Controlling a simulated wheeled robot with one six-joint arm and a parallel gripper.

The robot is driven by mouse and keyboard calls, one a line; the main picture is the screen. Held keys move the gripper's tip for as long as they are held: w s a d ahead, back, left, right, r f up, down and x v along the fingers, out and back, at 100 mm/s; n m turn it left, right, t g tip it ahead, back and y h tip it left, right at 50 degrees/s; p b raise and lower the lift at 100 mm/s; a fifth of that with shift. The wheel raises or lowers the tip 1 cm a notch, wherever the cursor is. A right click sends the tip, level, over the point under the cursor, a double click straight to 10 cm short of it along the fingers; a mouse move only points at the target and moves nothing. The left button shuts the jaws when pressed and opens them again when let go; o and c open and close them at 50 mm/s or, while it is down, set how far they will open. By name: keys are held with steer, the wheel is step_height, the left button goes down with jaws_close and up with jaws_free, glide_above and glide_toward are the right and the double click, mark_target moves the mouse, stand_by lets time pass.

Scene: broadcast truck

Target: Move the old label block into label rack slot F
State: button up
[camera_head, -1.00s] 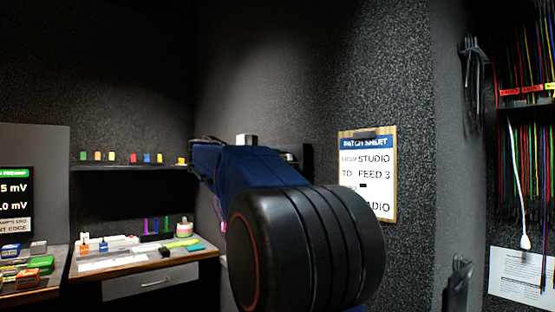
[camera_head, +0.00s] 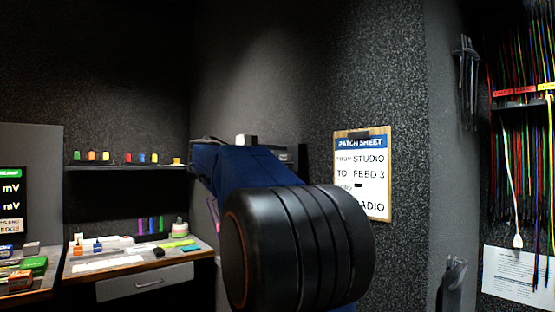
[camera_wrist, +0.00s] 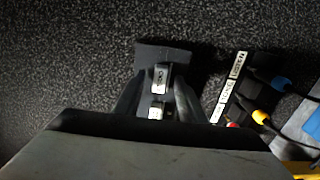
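In the wrist view my gripper (camera_wrist: 160,92) shows as two dark fingers reaching away from the camera, with a gap between them. A small white-labelled block (camera_wrist: 161,78) shows between the fingertips, and a second small white label (camera_wrist: 157,112) lies nearer the camera. The print is too small to read, so I cannot tell whether either is the old label block, or whether the fingers press on it. A dark block-like piece (camera_wrist: 165,52) stands just beyond the fingertips. Slot F cannot be made out. In the head view my arm hides the gripper.
In the head view, a patch sheet clipboard (camera_head: 363,176) hangs right of my arm. A shelf (camera_head: 125,167) and cluttered desk (camera_head: 140,262) are left.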

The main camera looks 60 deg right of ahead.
steer(key=v, duration=1.7)
steer(key=shift+a, duration=0.15)
steer(key=shift+w, duration=0.15)
